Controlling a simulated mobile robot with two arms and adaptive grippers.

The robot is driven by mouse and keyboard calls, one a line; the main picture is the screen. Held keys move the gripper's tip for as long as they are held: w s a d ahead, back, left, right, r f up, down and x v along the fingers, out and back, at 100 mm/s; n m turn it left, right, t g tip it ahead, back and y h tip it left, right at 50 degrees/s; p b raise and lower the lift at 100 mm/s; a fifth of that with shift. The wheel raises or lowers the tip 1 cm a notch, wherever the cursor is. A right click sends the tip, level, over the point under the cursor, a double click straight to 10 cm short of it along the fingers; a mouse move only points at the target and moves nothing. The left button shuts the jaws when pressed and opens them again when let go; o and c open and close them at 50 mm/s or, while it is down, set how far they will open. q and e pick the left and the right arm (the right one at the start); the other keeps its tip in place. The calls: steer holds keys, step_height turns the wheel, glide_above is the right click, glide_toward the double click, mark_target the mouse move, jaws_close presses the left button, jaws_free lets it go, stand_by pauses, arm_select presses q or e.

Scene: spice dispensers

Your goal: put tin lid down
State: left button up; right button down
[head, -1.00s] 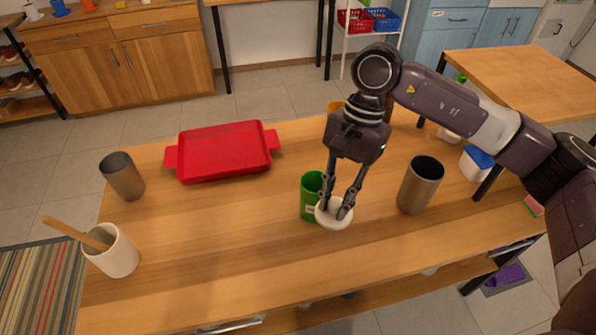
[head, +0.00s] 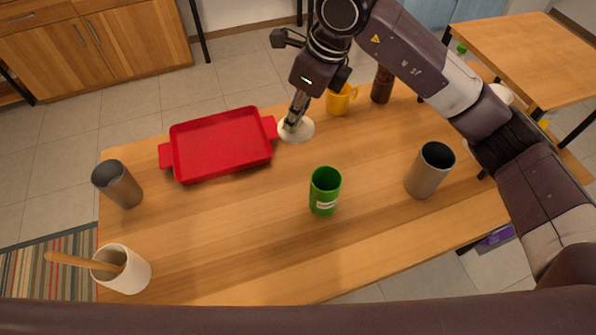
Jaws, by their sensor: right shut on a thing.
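The round white tin lid (head: 303,133) is in my right gripper (head: 294,122), whose fingers are shut on it. It is near the table's back edge, just right of the red tray; I cannot tell whether it touches the tabletop. The green tin (head: 325,192) stands upright and open, with a small white label, in the middle of the table, nearer than the lid. My left gripper is not in view.
The red tray (head: 220,145) lies left of the lid. A yellow mug (head: 341,99) and a dark brown bottle (head: 382,86) stand behind right. Grey cups stand at left (head: 120,186) and right (head: 428,172). A white pot (head: 126,273) holds a wooden utensil. The front middle is clear.

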step_height(320, 180, down, 19)
steer(key=p, duration=0.4)
steer(key=shift+s+r, duration=0.1)
steer(key=shift+f, duration=0.45)
steer(key=shift+f, duration=0.1)
steer(key=shift+f+b, duration=0.35)
steer(key=shift+b, duration=0.1)
steer(key=c, duration=1.7)
jaws_free()
steer(key=shift+c, duration=0.2)
steer(key=shift+r, duration=0.15)
